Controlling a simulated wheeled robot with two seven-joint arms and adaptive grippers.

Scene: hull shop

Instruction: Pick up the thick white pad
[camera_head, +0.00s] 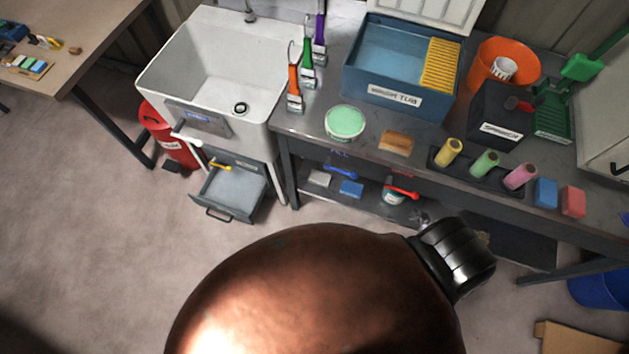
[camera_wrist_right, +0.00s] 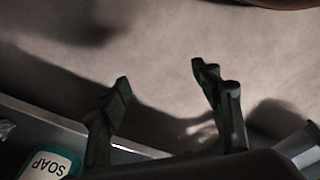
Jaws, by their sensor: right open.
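A pale, whitish flat pad (camera_head: 320,178) lies on the lower shelf under the dark workbench, at the shelf's left end. A blue pad (camera_head: 351,189) lies just to its right. My right gripper (camera_wrist_right: 162,82) is open in the right wrist view, with nothing between its fingers and grey floor behind them. The white pad does not show in that wrist view. I cannot make out the right gripper's fingers in the head view. My left gripper is in neither view.
A container labelled SOAP (camera_wrist_right: 48,165) is at the lower left of the wrist view, near the right gripper. A pulled-out drawer (camera_head: 228,192) under the sink (camera_head: 170,85) stands left of the shelf. The bench top (camera_head: 320,138) overhangs the shelf. Open floor (camera_head: 90,240) lies left.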

